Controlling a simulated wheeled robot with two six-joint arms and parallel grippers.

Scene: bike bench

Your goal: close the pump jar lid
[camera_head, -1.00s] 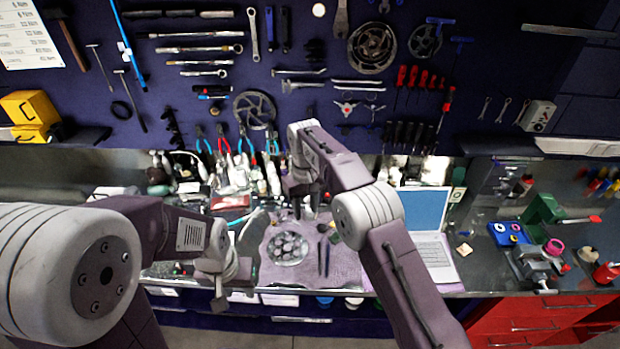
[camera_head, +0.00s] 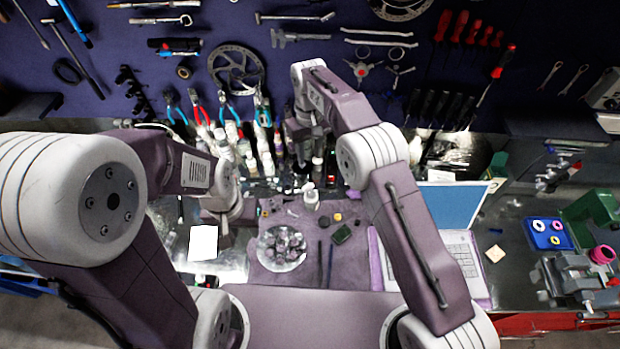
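A small whitish bottle with a narrow top (camera_head: 311,198) stands at the back of the purple mat, below my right gripper; it may be the pump jar. I cannot make out a separate lid or whether it is open. My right gripper (camera_head: 306,160) points down above the back of the bench, in front of the row of bottles, apart from the whitish bottle. Its fingers are dark and small, and their gap is unclear. My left gripper (camera_head: 224,228) hangs low over the bench left of the mat. Its fingers are partly hidden and nothing is clearly held.
A round dish of dark parts (camera_head: 282,248) lies on the purple mat (camera_head: 350,265). An open laptop (camera_head: 455,205) stands to the right, with a vise (camera_head: 580,275) beyond it. Several bottles (camera_head: 245,150) crowd the back. A white sheet (camera_head: 203,242) lies left.

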